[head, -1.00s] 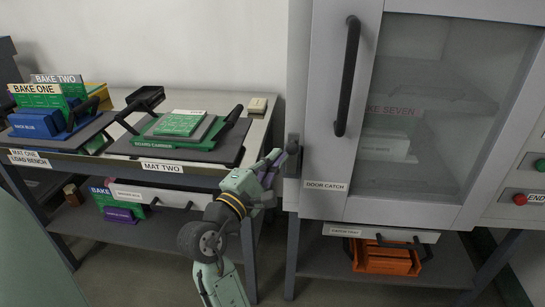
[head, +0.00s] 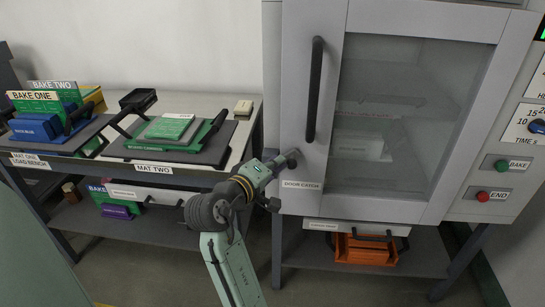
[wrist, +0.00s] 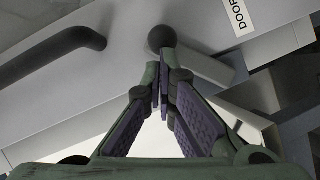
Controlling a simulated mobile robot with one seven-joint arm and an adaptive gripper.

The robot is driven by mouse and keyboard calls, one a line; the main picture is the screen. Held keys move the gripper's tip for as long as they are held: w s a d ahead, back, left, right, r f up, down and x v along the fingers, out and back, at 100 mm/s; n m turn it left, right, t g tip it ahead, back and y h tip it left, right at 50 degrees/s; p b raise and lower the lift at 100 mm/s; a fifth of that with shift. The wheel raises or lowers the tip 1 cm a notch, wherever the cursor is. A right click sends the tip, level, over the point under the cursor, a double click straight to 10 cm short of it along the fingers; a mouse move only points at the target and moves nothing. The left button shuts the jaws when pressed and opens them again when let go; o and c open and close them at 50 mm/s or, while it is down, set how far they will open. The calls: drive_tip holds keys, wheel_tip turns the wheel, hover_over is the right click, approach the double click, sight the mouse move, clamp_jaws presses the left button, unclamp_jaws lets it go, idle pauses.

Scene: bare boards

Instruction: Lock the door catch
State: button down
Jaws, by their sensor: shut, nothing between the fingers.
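The oven door (head: 318,100) has a glass window and a long black handle (head: 315,90); it looks closed. The label DOOR CATCH (head: 302,184) is at its lower left. Just above the label is the catch, with a dark round knob (head: 292,157). In the wrist view the knob (wrist: 161,36) is just beyond my fingertips, and the handle (wrist: 50,52) is at upper left. My gripper (head: 277,164) is shut and empty, its tips at or touching the catch from the left. Whether they touch, and part of the catch behind them, I cannot tell.
The load bench (head: 190,101) with boards and carriers stands on the left. Oven buttons and a dial are on the panel (head: 500,166) at right. An orange crate (head: 362,250) lies on the shelf below the oven. Open floor lies in front.

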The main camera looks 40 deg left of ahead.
drive_tip(key=w+d+f+m+g+y+p, duration=0.1)
drive_tip(key=m, duration=0.1)
drive_tip(key=w+d+f+m+g+p, duration=0.1)
drive_tip(key=d+f+m, duration=0.1)
drive_tip(key=shift+d+f+g+y, duration=0.15)
drive_tip(key=shift+g+y, duration=0.25)
drive_tip(key=shift+w+f, duration=0.1)
idle(0.3)
idle(0.4)
